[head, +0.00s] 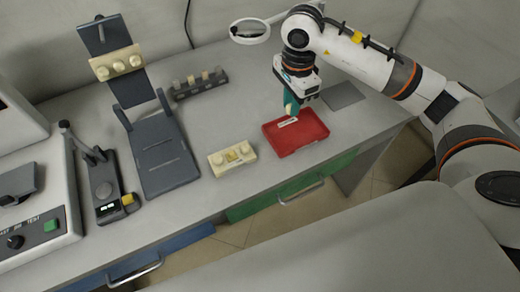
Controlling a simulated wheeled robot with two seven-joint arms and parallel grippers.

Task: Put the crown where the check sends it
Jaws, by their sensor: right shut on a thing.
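My right gripper (291,104) points down over the red tray (311,141), its teal fingers shut on a small cream crown (289,111). The crown is partly hidden by the fingers, and I cannot tell whether it touches the tray. A pale label strip (288,122) shows on the tray near it. A cream block (219,166) with rounded knobs and a yellowish middle lies left of the tray. A test machine (50,222) with a green button stands at the far left. Beside it is a small dark gauge (108,208) with a yellow button. My left gripper is not in view.
A dark rack (201,89) with several small pale pieces stands at the back. A dark stand (165,155) holds a knobbed cream block (117,63). A grey mat (343,95) lies right of my gripper. A ring magnifier (233,31) is behind. Green (255,204) and blue (185,238) drawers are below.

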